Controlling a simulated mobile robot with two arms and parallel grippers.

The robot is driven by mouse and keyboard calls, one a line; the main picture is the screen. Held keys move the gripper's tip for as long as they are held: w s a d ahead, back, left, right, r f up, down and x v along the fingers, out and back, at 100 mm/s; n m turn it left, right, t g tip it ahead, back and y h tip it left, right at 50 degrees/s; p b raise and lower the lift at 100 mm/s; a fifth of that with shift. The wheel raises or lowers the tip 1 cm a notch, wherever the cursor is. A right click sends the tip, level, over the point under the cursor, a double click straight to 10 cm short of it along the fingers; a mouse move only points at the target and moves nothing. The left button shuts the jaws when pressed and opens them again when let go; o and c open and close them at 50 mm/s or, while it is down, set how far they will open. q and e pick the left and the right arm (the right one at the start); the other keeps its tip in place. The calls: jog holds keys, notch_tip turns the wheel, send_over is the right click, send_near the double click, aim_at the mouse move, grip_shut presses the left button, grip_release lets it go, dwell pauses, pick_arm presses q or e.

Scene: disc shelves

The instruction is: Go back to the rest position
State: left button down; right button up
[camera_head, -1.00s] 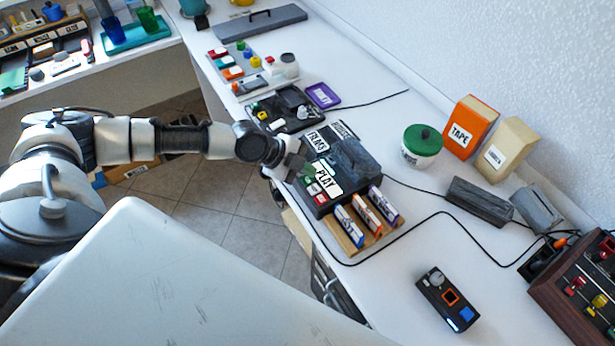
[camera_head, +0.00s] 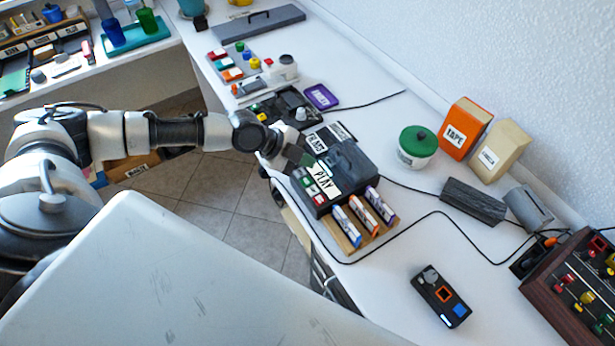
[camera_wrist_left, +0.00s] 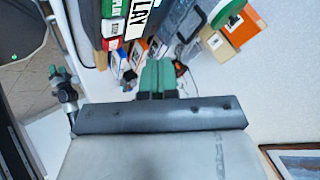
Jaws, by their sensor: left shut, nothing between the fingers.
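My left gripper (camera_head: 294,155) reaches in from the left in the head view, at the near edge of the white counter (camera_head: 395,270). It is beside the black player box (camera_head: 345,165) with the PLAY label. In the left wrist view, its green fingertips (camera_wrist_left: 157,76) are together, with nothing seen between them. The player's labelled buttons (camera_wrist_left: 118,22) show beyond the fingers there. I cannot tell from these views whether the fingers touch the box.
A wooden rack (camera_head: 348,240) with several cartridges stands in front of the player. A black cable runs across the counter. A green-lidded jar (camera_head: 416,148), an orange TAPE box (camera_head: 466,128) and a small black device (camera_head: 441,297) stand to the right.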

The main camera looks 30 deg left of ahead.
pick_arm(q)
jog(key=s+d+n, duration=0.5)
jog(key=s+d, duration=0.8)
jog(key=d, duration=0.3)
jog(key=s+a+f+n+g+y, duration=0.2)
jog(key=s+a+n+y, duration=0.5)
jog(key=s+a+n, duration=0.45)
notch_tip(320, 180, down, 25)
jog(key=w+a+n+g, duration=0.1)
jog(key=a, duration=0.1)
jog(key=s+a+f+g, duration=0.1)
jog(key=s+a+f, duration=0.1)
jog(key=s+f, duration=1.4)
jog(key=shift+s+a+f+y, duration=0.2)
jog(key=shift+a+f+y, duration=0.1)
jog(key=shift+f, duration=0.2)
